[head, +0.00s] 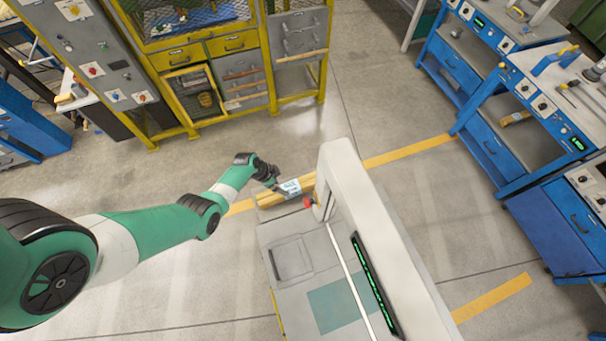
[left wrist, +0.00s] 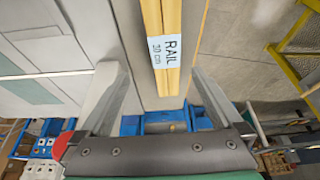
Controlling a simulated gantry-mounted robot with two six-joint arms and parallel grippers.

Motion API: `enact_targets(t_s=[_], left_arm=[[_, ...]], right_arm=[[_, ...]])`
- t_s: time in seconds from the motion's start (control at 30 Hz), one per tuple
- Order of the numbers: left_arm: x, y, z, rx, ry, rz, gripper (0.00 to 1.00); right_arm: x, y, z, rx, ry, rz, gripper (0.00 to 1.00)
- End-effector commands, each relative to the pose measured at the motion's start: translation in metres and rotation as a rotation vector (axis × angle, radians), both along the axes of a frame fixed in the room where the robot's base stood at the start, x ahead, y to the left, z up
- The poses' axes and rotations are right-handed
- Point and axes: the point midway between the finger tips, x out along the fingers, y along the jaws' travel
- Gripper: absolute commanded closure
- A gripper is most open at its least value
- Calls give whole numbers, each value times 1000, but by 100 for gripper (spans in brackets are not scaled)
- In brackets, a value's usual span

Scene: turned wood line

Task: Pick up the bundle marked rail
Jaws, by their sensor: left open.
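The bundle marked rail (head: 300,184) is a set of long yellow wooden strips with a pale label around it. My left gripper (head: 274,184) is at the bundle in the head view. In the left wrist view the left gripper (left wrist: 156,68) is open, with one finger on each side of the labelled part and gaps between. My right gripper does not show.
A yellow-framed cabinet (head: 221,45) with drawers and shelves stands at the back. Blue workbenches (head: 483,143) with control panels stand at the right. A red button (head: 308,201) sits close to the bundle. The concrete floor (head: 385,110) between them is open.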

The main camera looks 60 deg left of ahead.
Motion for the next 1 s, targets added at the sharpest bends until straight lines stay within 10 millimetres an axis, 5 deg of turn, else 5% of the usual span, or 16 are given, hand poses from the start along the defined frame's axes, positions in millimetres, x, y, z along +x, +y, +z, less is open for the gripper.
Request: enact_targets(t_s=[0.2,0.5,0.8,1.0], left_arm=[[-2,7,-6,2,-2,19,0],[16,6,-52,3,-2,16,0],[23,5,-62,2,-2,17,0],[35,7,-96,2,-2,17,0]], right_arm=[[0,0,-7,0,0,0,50],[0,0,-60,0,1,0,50],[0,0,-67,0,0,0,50],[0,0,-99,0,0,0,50]])
